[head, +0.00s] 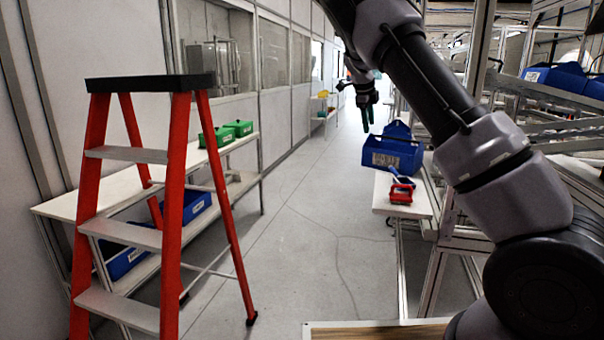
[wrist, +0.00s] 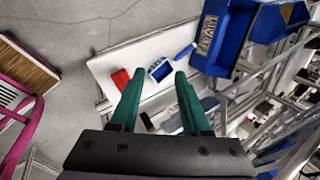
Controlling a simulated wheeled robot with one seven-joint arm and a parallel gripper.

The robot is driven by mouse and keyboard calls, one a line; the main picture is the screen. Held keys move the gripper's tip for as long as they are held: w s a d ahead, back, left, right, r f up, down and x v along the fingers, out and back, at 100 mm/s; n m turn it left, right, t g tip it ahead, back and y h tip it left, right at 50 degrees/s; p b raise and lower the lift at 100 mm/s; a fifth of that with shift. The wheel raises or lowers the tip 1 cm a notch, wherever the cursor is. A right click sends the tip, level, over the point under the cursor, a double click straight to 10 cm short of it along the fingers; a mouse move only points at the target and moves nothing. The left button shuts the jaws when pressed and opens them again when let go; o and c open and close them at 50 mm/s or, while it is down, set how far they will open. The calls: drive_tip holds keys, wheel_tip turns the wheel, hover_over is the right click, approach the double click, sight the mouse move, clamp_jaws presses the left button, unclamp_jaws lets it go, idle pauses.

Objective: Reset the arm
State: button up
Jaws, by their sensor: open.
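My gripper (wrist: 155,95) is open and empty in the wrist view, with its two green fingers apart. It points down toward a white shelf top (wrist: 112,62), with clear space between. In the head view my arm reaches from the lower right up to the top middle and back down. There my gripper (head: 367,118) hangs beside a blue bin and above the floor.
A blue bin (head: 394,150), a blue-handled brush (head: 402,178) and a red object (head: 401,194) rest on the right shelf (head: 418,208). A red stepladder (head: 172,190) stands left, before a long bench (head: 65,207). The aisle floor (head: 300,225) is clear.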

drive_tip(key=s+d+r+n+y, duration=0.3)
drive_tip(key=s+r+n, duration=0.2)
drive_tip(key=s, duration=0.7)
drive_tip(key=s+d+r+n+y, duration=0.3)
drive_tip(key=s+r+n, duration=0.15)
drive_tip(key=s, duration=0.65)
drive_tip(key=s+a+n+t+h, duration=0.1)
drive_tip(key=s+a+n, duration=0.3)
drive_tip(key=s+n, duration=0.7)
drive_tip(key=s+t, duration=0.1)
drive_tip(key=s, duration=1.1)
drive_tip(key=shift+s+r+t, duration=0.25)
drive_tip(key=shift+t, duration=0.05)
